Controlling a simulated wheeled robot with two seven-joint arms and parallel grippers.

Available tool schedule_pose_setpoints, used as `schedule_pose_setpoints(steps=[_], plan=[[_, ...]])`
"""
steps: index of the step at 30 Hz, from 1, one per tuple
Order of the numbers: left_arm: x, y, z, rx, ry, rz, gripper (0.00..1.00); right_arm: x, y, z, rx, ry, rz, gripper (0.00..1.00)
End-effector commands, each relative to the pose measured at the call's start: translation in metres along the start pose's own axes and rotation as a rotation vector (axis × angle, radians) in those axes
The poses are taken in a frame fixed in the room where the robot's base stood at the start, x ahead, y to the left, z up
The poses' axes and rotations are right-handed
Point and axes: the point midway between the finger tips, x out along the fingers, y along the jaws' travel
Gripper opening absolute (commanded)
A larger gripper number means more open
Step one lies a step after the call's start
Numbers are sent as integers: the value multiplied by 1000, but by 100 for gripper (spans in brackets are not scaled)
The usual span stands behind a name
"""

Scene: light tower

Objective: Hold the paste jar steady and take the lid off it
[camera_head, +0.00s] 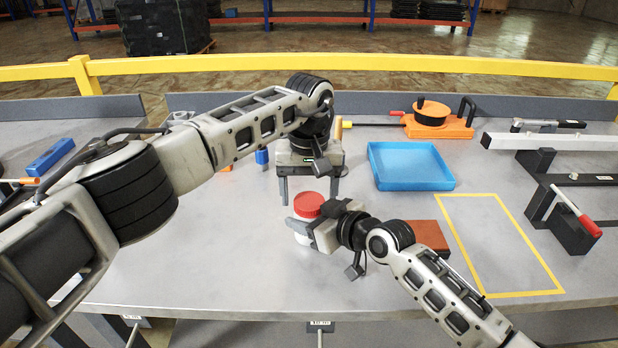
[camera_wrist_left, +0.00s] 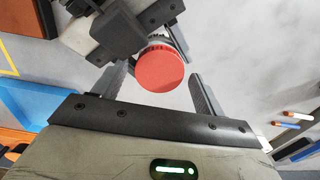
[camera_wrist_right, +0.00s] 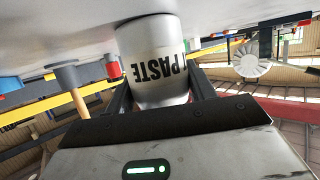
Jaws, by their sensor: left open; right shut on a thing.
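The paste jar is a white jar with a red lid (camera_head: 308,204), standing near the table's middle. In the right wrist view the white jar body (camera_wrist_right: 152,58) with the word PASTE sits between the fingers. My right gripper (camera_head: 300,228) is shut on the jar body from the side and hides much of it in the head view. My left gripper (camera_head: 308,200) is open, pointing down over the jar. In the left wrist view the red lid (camera_wrist_left: 160,68) lies between and beyond the open fingers; I cannot tell whether they touch it.
A blue tray (camera_head: 410,187) stands behind and right of the jar. A brown-red block (camera_head: 428,236) lies behind my right wrist. A yellow-taped rectangle (camera_head: 480,293) is empty at right.

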Motion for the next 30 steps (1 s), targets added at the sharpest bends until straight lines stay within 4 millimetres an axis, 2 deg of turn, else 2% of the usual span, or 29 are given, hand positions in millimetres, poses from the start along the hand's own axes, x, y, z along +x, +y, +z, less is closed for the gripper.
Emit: schedule_pose_setpoints(steps=[9,14,21,23,26,30], plan=[[3,0,0,0,0,-1,72,0,0,1,0,-2,1,0],[3,0,0,0,0,-1,27,0,0,1,0,-2,1,0],[3,0,0,-19,0,-1,26,0,0,1,0,-2,1,0],[3,0,0,-72,0,-1,26,0,0,1,0,-2,1,0],[2,0,0,-252,1,-2,26,0,0,1,0,-2,1,0],[2,0,0,-606,2,-1,26,0,0,1,0,-2,1,0]])
